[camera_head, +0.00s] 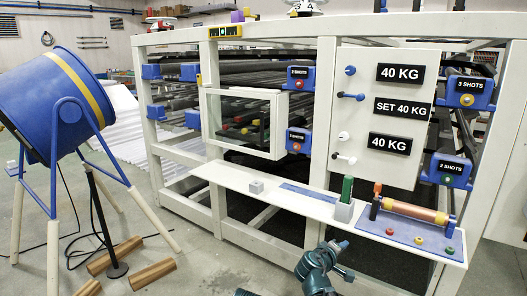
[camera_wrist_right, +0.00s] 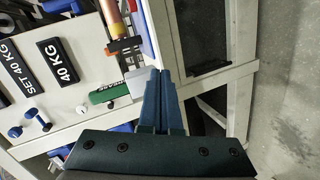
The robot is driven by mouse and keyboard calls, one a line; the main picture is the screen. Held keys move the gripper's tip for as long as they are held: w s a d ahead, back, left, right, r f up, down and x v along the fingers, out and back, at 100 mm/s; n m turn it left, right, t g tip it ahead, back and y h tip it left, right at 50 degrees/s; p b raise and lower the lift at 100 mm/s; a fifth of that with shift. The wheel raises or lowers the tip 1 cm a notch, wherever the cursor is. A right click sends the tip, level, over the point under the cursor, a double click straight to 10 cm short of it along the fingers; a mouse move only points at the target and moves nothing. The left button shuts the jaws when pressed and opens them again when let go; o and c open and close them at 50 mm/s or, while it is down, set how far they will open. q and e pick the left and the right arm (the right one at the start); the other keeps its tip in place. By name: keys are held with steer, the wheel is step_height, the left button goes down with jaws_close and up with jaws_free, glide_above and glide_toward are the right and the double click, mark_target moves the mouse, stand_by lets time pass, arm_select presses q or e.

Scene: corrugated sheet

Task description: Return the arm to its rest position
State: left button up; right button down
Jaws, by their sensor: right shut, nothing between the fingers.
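My right gripper (camera_head: 341,246) is a teal arm end low in the head view, just in front of and below the white shelf (camera_head: 240,181). In the right wrist view the two blue fingers of this gripper (camera_wrist_right: 160,72) lie side by side, shut and empty. Their tips appear near a grey block (camera_wrist_right: 137,82) with a green piece (camera_wrist_right: 108,92); I cannot tell the exact gap. In the head view the green piece (camera_head: 347,189) stands upright in the grey block (camera_head: 343,211) on the shelf. My left gripper is not in view.
A copper roller (camera_head: 415,212) and coloured knobs sit at the shelf's right end. A white panel (camera_head: 383,150) with 40 KG labels and small levers stands behind. A blue drum (camera_head: 50,95) on legs and wooden blocks (camera_head: 152,274) are at left.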

steer(key=s+a+f+m+g+y, duration=0.1)
steer(key=s+a+f+g+y, duration=0.35)
steer(key=s, duration=0.45)
steer(key=s+a+f+m+g+y, duration=0.1)
steer(key=s+a+f+g, duration=0.3)
steer(key=s+a, duration=0.5)
steer(key=s+a+f+m+g+y, duration=0.1)
steer(key=s+a+f+g+y, duration=0.2)
steer(key=s+a+f, duration=0.5)
step_height(320, 180, up, 35)
steer(key=s+d+p, duration=0.1)
steer(key=d+p, duration=0.1)
steer(key=p, duration=3.1)
steer(key=shift+s+f, duration=0.2)
steer(key=shift+s, duration=0.05)
steer(key=shift+d+t, duration=0.15)
steer(key=shift+t, duration=0.1)
